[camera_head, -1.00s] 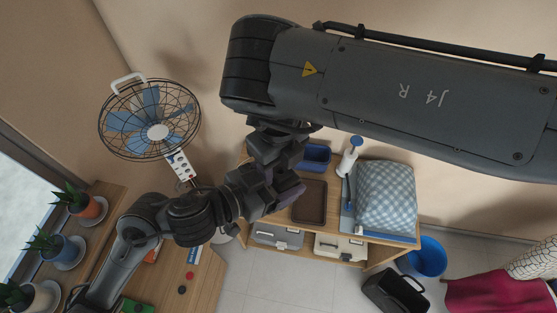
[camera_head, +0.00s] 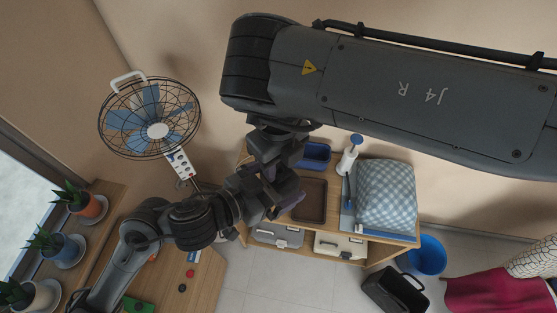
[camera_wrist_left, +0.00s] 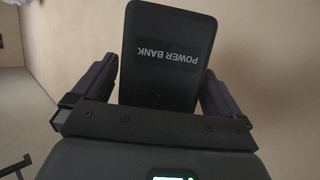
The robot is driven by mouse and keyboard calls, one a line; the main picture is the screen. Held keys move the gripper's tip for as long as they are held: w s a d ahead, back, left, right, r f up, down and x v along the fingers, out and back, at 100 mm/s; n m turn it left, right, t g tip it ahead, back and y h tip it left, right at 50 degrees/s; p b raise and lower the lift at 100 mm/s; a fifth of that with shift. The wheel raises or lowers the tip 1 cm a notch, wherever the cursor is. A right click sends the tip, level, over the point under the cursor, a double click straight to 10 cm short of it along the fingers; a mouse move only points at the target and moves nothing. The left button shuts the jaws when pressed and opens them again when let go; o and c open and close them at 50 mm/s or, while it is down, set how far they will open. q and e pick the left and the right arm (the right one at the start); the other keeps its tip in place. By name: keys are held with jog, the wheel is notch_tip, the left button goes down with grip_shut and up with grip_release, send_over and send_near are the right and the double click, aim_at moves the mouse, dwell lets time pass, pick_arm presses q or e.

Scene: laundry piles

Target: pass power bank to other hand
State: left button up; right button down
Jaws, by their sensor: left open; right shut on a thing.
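The power bank (camera_wrist_left: 168,62) is a dark, flat, rounded block with its name printed on it. In the left wrist view it stands between the two spread fingers of my left gripper (camera_wrist_left: 160,75), which is open around it. In the head view my left gripper (camera_head: 287,196) meets my right gripper (camera_head: 277,165), which comes down from above and is shut on the power bank. The power bank cannot be made out in the head view, where the grippers hide it. The right fingers do not show in the left wrist view.
Below the grippers stands a wooden shelf unit with a brown tray (camera_head: 311,200), a blue bin (camera_head: 316,155), a pump bottle (camera_head: 348,155) and a checked cushion (camera_head: 386,196). A fan (camera_head: 150,120) stands to the left. Potted plants (camera_head: 83,204) line the window side.

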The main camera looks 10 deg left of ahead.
pick_arm(q)
jog(key=s+a+f+n+g+y, duration=0.2)
jog(key=s+a+f+g+y, duration=0.1)
jog(key=s+a+f, duration=0.4)
jog(key=s+a+f+n+g+y, duration=0.3)
jog(key=s+a+f, duration=0.4)
jog(key=f, duration=0.7)
jog(key=s+g+y, duration=0.1)
jog(key=s+y, duration=0.1)
jog(key=shift+s+a+n, duration=0.3)
jog(key=shift+s+a, duration=0.1)
jog(key=shift+f, duration=0.1)
